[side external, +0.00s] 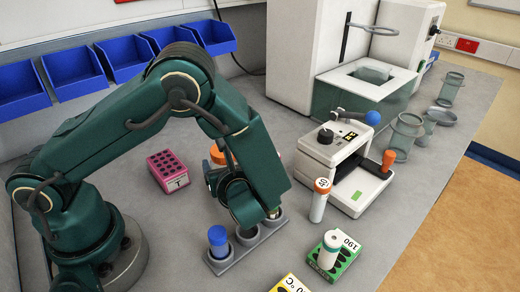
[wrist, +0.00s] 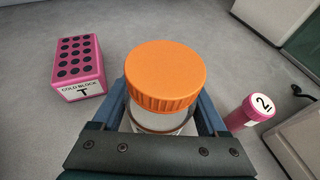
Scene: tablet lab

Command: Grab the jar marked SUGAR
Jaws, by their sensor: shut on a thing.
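A jar with a wide orange screw lid (wrist: 165,75) and a clear body with whitish contents stands between the fingers of my gripper (wrist: 162,112) in the wrist view. The fingers press on its two sides, just below the lid. In the side external view only part of the orange lid (side external: 217,153) shows behind my arm, with my gripper (side external: 212,178) beside it. No label on the jar is readable, so the word SUGAR is not seen. I cannot tell whether the jar touches the bench.
A pink cold block marked T (side external: 168,172) stands left of the jar. A grey rack (side external: 225,266) with a blue-capped tube (side external: 218,240) is in front. An orange-capped bottle (side external: 320,200), a green block (side external: 348,262) and a white instrument (side external: 335,150) stand to the right.

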